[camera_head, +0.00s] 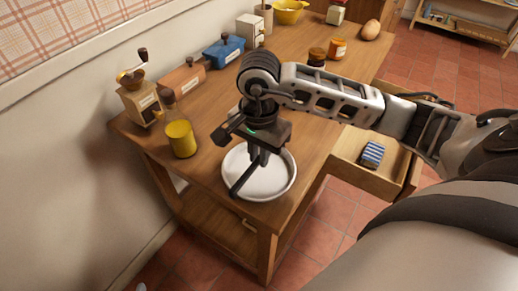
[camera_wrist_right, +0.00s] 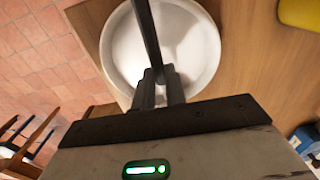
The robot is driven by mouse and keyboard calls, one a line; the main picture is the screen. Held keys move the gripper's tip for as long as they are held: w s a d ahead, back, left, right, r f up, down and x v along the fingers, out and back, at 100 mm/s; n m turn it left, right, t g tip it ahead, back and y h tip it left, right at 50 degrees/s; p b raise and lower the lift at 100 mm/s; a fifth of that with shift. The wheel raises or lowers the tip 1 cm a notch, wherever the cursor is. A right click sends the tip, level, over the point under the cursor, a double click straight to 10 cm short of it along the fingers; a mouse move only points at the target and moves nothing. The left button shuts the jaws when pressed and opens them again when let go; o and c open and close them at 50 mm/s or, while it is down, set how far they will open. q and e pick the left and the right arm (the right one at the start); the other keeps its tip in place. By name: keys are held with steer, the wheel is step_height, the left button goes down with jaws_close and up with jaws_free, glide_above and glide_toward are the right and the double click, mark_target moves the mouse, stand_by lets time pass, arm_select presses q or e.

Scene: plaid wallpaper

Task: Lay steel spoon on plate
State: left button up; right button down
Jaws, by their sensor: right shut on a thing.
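The white plate (camera_head: 278,183) lies near the front end of the wooden table; it fills the upper middle of the right wrist view (camera_wrist_right: 196,50). My right gripper (camera_head: 256,160) points down over the plate, shut on the spoon. The spoon (camera_head: 243,180) shows as a dark, narrow bar slanting across the plate; in the right wrist view (camera_wrist_right: 146,30) it runs from between the fingertips to the top edge. Its bowl cannot be made out. I cannot tell whether it touches the plate. My left gripper is not in view.
Wooden and blue boxes (camera_head: 224,51) line the wall side. Jars (camera_head: 337,48) stand farther back. An open drawer (camera_head: 346,174) juts out at right, holding a striped blue item (camera_head: 372,154).

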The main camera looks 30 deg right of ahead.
steer(key=c, duration=1.4)
jaws_free()
steer(key=shift+o, duration=0.2)
steer(key=shift+r, duration=0.1)
arm_select(q)
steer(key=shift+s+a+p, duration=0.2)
steer(key=shift+p, duration=0.6)
arm_select(e)
step_height(320, 180, up, 16)
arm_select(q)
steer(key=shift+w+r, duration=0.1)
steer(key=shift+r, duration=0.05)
